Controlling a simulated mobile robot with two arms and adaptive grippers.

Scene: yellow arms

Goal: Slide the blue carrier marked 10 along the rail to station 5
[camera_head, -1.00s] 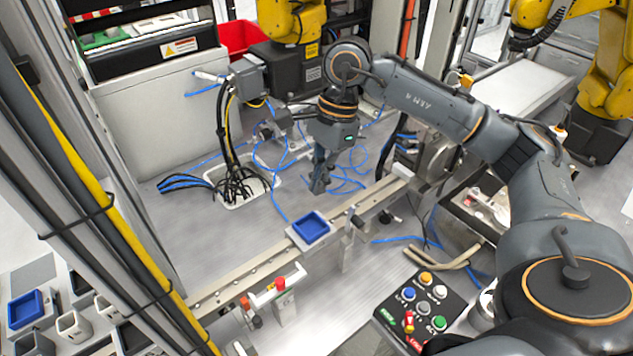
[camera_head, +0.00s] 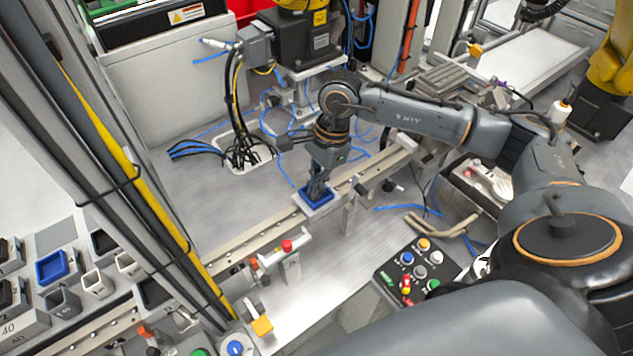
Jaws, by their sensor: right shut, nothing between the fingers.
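A blue carrier (camera_head: 325,203) with a light rim sits on the pale rail (camera_head: 257,236), near the rail's middle. I cannot read a number on it. The rail runs diagonally from lower left to upper right. My right gripper (camera_head: 315,190) points down with its fingertips shut at the carrier's blue tray. The fingers cover part of the tray, and I cannot tell whether they touch it. Nothing is between the fingers. No station numbers on the rail are readable. My left gripper is not in view.
A button panel (camera_head: 416,268) stands in front of the rail. A red-topped post (camera_head: 288,258) stands close to the rail's near side. Another blue tray (camera_head: 52,267) sits among holders at lower left. Black cables and blue hoses lie behind the rail.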

